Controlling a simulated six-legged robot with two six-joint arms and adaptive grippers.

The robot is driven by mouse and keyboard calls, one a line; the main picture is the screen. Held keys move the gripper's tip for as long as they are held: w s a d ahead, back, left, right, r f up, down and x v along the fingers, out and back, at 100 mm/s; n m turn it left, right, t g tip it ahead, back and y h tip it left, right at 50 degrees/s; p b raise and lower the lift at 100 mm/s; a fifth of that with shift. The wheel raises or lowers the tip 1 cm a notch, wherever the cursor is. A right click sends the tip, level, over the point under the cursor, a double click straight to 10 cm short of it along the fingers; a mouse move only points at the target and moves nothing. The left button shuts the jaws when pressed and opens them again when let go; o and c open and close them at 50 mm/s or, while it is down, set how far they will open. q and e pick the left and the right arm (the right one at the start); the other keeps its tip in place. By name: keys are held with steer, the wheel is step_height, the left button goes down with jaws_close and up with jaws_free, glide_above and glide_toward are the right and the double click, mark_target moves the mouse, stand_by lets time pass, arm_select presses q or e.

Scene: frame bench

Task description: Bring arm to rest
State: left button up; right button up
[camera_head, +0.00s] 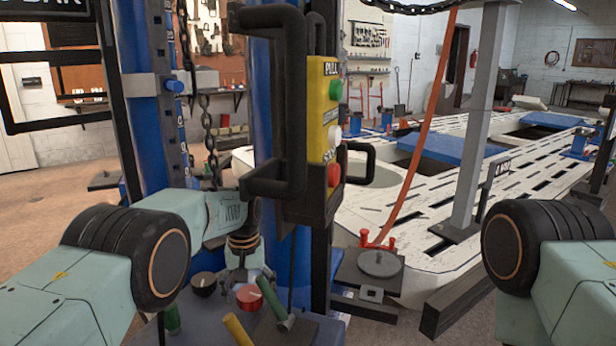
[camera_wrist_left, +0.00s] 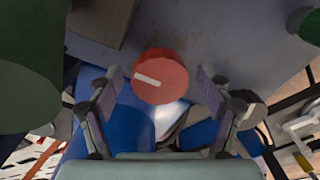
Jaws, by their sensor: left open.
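My left gripper (camera_head: 240,275) is open and points down over the blue bench top (camera_head: 200,328). In the head view the arm partly hides its fingers. In the left wrist view the open fingers (camera_wrist_left: 156,105) stand on either side of a round red knob (camera_wrist_left: 160,76) with a white pointer line. The knob also shows in the head view (camera_head: 249,297), just below the gripper. No grip on it is visible, and I cannot tell the exact gap. My right arm (camera_head: 540,245) enters from the right; its gripper is out of view.
A yellow control box (camera_head: 324,105) with green, white and red buttons hangs on a black bracket close to the left arm. A dark cup (camera_head: 203,284), green-handled tool (camera_head: 273,298) and yellow handle (camera_head: 238,329) crowd the bench. The white slotted frame bench (camera_head: 440,215) stands beyond.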

arm_select(q)
steer(key=shift+r, duration=0.2)
step_height(320, 180, up, 12)
step_height(320, 180, down, 12)
steer(key=shift+r, duration=0.1)
steer(key=shift+f, duration=0.25)
steer(key=m, duration=0.3)
steer(key=shift+r+m, duration=0.1)
steer(key=shift+m, duration=0.2)
steer(key=shift+a+m, duration=0.1)
steer(key=shift+m, duration=1)
steer(key=m, duration=0.4)
steer(key=shift+w, duration=0.1)
steer(key=m, duration=0.4)
steer(key=shift+a+b, duration=0.1)
steer(key=shift+b, duration=0.2)
steer(key=m+b, duration=0.1)
steer(key=m, duration=0.3)
steer(key=shift+w, duration=0.1)
